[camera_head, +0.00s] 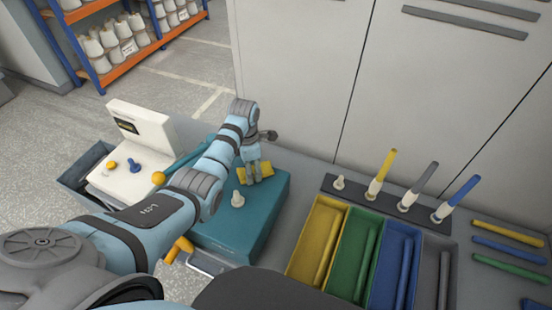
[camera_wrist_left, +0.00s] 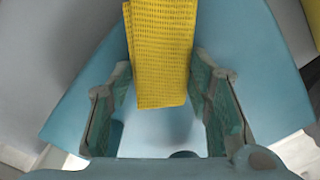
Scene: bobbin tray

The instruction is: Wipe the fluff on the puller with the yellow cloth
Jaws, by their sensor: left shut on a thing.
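The yellow cloth (camera_head: 265,170) is in my left gripper (camera_head: 252,172), just above the top of a teal box-shaped unit (camera_head: 275,201). I cannot tell whether the cloth touches that top. In the left wrist view the ribbed yellow cloth (camera_wrist_left: 160,55) stands between the two fingers of my left gripper (camera_wrist_left: 163,90). I cannot make out any fluff, nor tell which part is the puller. My right gripper is not in view.
A white control box (camera_head: 135,150) with blue and yellow knobs stands left. Yellow (camera_head: 318,240), green (camera_head: 357,255) and blue (camera_head: 396,265) trays lie right. A grey cabinet wall (camera_head: 300,80) closes the back.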

